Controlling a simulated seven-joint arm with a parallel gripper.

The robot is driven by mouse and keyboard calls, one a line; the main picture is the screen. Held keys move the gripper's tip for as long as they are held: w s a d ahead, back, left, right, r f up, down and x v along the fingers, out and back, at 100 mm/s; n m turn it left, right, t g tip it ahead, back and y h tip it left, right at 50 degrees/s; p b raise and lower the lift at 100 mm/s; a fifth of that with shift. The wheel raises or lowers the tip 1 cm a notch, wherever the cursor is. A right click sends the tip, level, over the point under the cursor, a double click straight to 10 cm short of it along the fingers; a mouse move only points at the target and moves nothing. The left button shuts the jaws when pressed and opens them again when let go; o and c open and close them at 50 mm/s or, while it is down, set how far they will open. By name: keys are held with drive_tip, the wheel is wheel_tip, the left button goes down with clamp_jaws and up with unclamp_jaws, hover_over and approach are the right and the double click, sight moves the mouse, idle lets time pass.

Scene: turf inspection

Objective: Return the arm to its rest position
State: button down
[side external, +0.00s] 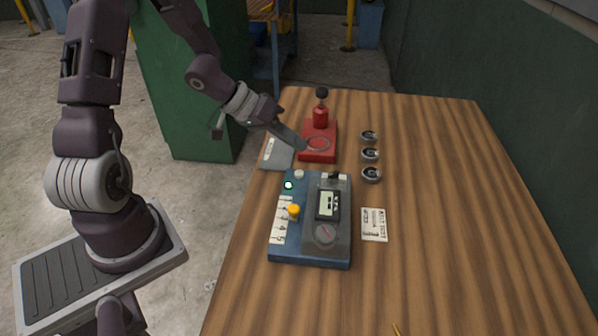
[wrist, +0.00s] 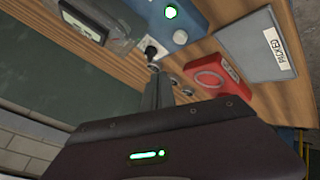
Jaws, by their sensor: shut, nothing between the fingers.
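My arm reaches from the left over the wooden table (side external: 440,200). My gripper (side external: 301,143) is shut with nothing in it. In the side view its tip overlaps the left side of the red fixture (side external: 318,154), and I cannot tell its exact height. The fixture has a round ring on its base and a black-knobbed red post. In the wrist view my closed fingers (wrist: 156,80) point up the picture, left of the red fixture (wrist: 236,72). The grey plate labelled PICKED (side external: 275,153) lies at the table's left edge, also in the wrist view (wrist: 250,45).
A blue tester box (side external: 337,258) with a display, dial, yellow knob and lit green lamp stands in front of the fixture. Several dark round parts (side external: 370,155) lie in a row at its right. A printed card (side external: 374,225) lies nearby. The table's right side is clear.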

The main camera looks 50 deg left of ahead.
drive_tip(key=s+a+r+y, duration=0.2)
drive_tip(key=r+y, duration=0.2)
drive_tip(key=r, duration=0.2)
drive_tip(key=s+a+r+y, duration=0.1)
drive_tip(key=s+r+y, duration=0.1)
drive_tip(key=r+y, duration=0.3)
drive_tip(key=s+d+r+m+g+h, duration=0.1)
drive_tip(key=s+d+r+h, duration=0.1)
drive_tip(key=s+d, duration=0.4)
drive_tip(key=s+d+r+m+g+h, duration=0.1)
drive_tip(key=s+d+r, duration=0.3)
drive_tip(key=s, duration=0.9)
drive_tip(key=shift+d+h, duration=0.5)
drive_tip(key=shift+d, duration=0.4)
drive_tip(key=c, duration=2.2)
unclamp_jaws()
drive_tip(key=shift+r, duration=0.1)
